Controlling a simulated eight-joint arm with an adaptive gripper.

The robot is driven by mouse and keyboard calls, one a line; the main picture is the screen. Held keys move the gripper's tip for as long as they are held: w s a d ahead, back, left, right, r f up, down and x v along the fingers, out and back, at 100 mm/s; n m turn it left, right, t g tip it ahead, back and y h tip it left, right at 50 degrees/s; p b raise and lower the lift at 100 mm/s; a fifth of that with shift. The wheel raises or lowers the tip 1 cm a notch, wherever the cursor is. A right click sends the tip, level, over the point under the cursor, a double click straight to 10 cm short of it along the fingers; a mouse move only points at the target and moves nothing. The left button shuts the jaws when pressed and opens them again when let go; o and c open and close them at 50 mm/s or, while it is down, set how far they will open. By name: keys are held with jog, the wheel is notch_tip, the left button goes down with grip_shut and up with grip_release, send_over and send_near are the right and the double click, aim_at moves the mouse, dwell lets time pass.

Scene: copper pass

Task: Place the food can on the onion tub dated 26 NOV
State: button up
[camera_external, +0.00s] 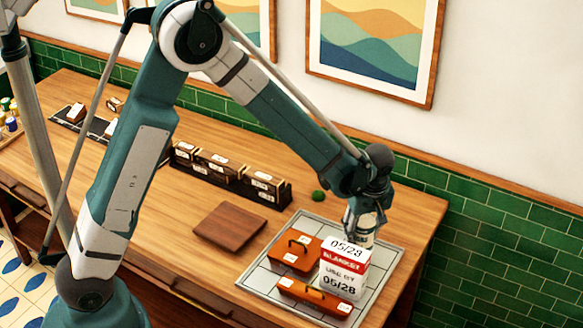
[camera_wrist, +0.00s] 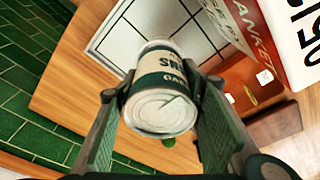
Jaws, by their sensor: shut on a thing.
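My gripper (camera_external: 362,218) is shut on the food can (camera_wrist: 160,112), a pale can with a dark green label band and a bare metal end facing the wrist camera. In the external view the can is small and partly hidden by my fingers, above the back right of a grey tiled tray. Two orange-brown lidded tubs with handles, a rear one (camera_external: 291,257) and a front one (camera_external: 314,298), sit on the tray. Their small white labels are unreadable here. No label reading 26 NOV can be made out.
A large white and red box (camera_external: 345,268) marked BLANKET, 05/28, stands on the tiled tray (camera_external: 257,272), close to the tubs and my gripper. A brown board (camera_external: 229,226) lies left of the tray. Dark racks (camera_external: 262,189) holding labelled boxes line the back.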

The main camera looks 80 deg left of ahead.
aim_at(366, 222)
jog(key=shift+f, duration=0.15)
jog(key=o, duration=1.1)
jog(key=shift+o, duration=0.2)
jog(key=shift+d+r, duration=0.3)
jog(key=shift+r, duration=1.75)
jog(key=shift+d+r, duration=0.3)
jog(key=shift+r, duration=1.75)
jog(key=shift+d+r, duration=0.3)
jog(key=shift+r, duration=1.75)
jog(key=shift+r, duration=0.1)
